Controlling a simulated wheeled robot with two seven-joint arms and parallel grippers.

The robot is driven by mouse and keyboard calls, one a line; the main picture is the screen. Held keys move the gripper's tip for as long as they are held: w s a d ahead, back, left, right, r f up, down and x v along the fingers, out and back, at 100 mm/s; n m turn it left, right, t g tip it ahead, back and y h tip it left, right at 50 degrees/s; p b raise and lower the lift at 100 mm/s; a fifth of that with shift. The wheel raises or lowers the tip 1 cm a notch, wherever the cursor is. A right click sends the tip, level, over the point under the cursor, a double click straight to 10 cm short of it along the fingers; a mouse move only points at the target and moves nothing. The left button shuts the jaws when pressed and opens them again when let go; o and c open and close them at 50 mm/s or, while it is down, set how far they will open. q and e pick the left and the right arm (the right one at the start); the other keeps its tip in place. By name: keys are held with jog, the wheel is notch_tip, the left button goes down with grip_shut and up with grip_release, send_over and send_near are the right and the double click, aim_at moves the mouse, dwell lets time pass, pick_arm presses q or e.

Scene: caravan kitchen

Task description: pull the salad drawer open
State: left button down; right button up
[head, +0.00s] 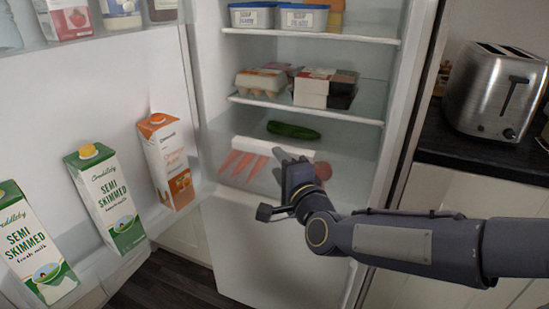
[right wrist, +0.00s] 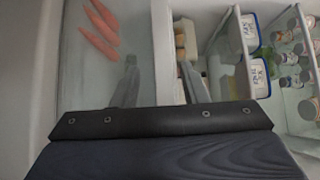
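The salad drawer (head: 222,172) is the clear bin at the bottom of the open fridge, with a white strip (head: 250,146) along its upper front edge. Carrots (head: 243,164) and a cucumber (head: 293,130) show in it. My right gripper (head: 288,157) is at the drawer front, over the right half of the strip. In the right wrist view the gripper (right wrist: 160,80) is open, one finger on each side of the white strip (right wrist: 161,45). I cannot tell whether the fingers touch it. The gripper hides part of the drawer front. My left gripper is not in view.
The fridge door (head: 110,75) stands open at the left, with milk cartons (head: 105,200) and a juice carton (head: 167,162) in its rack. Shelves above the drawer hold eggs (head: 260,81) and tubs (head: 303,17). A toaster (head: 495,92) stands on the right counter.

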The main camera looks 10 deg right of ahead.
jog(key=s, duration=0.3)
jog(key=shift+s+d, duration=0.3)
jog(key=shift+d, duration=0.05)
jog(key=shift+s+d+f, duration=0.1)
jog(key=s+d+f+n+g, duration=0.4)
jog(key=s+f+n+g, duration=0.25)
jog(key=s, duration=0.65)
jog(key=s+d+f+n+g, duration=0.3)
jog(key=s+f+n+g, duration=0.2)
jog(key=s+f+n, duration=0.5)
notch_tip(320, 180, up, 29)
jog(key=s+m+p, duration=0.2)
jog(key=p, duration=2.5)
jog(key=shift+g, duration=0.25)
